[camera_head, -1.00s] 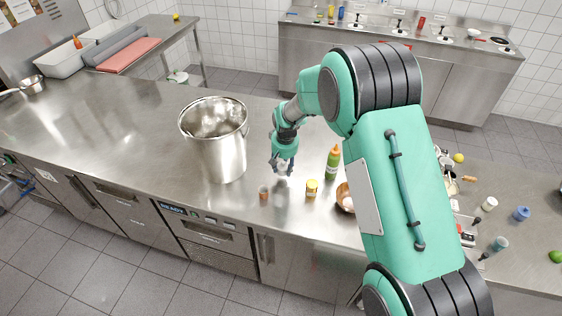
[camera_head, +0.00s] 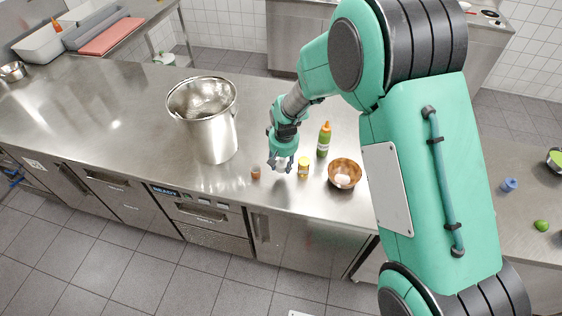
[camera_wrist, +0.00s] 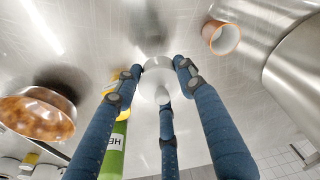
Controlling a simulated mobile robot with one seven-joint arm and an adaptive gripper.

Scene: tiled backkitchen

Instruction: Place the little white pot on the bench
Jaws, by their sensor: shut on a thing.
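The little white pot (camera_wrist: 157,80) is between the three blue fingers of my gripper (camera_wrist: 160,88) in the wrist view, and the fingers close around it. In the head view my gripper (camera_head: 281,166) points down at the steel bench (camera_head: 130,150), and the pot is mostly hidden by the fingers. The gripper is between a small brown cup (camera_head: 255,173) on the left and a yellow-lidded jar (camera_head: 303,169) on the right. The pot is close to the bench top; I cannot tell whether it touches.
A large steel pot (camera_head: 215,138) stands to the left. A green bottle (camera_head: 323,142) with an orange cap and a copper bowl (camera_head: 345,166) with a white item stand to the right. The bench's front edge is close.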

